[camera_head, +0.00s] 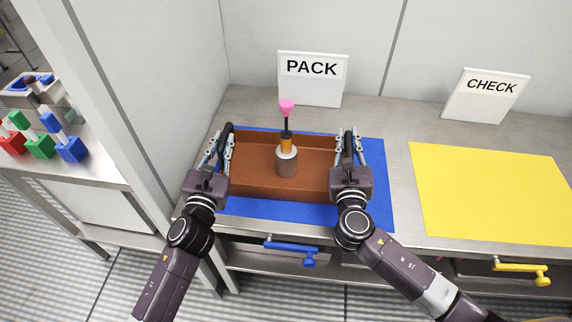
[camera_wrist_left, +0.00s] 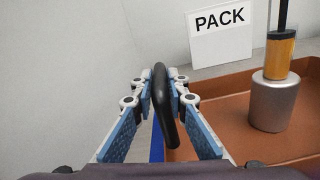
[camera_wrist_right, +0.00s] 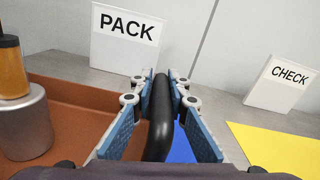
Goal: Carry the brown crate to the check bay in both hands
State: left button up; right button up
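The brown crate (camera_head: 262,187) sits on the blue mat by the PACK sign. It holds a silver cylinder (camera_head: 286,163) with an orange-and-black stem and a pink top. My left gripper (camera_head: 221,148) has its fingers closed around the crate's black left handle, which shows between the pads in the left wrist view (camera_wrist_left: 161,100). My right gripper (camera_head: 349,150) has its fingers closed around the black right handle, shown in the right wrist view (camera_wrist_right: 160,115). The check bay has a yellow mat (camera_head: 490,190), bare, at the right, with the CHECK sign (camera_head: 487,97) behind it.
The PACK sign (camera_head: 312,78) stands behind the crate. The blue mat (camera_head: 375,190) shows around it. A wall panel (camera_head: 150,110) rises at the left. A blue drawer handle (camera_head: 290,249) and a yellow one (camera_head: 520,270) stick out below the counter's front edge.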

pick_arm(q)
grip_shut()
pick_arm(e)
grip_shut()
pick_arm(q)
jog(key=shift+d+r, duration=0.1)
jog(key=shift+r, duration=0.05)
pick_arm(e)
jog(key=shift+r, duration=0.15)
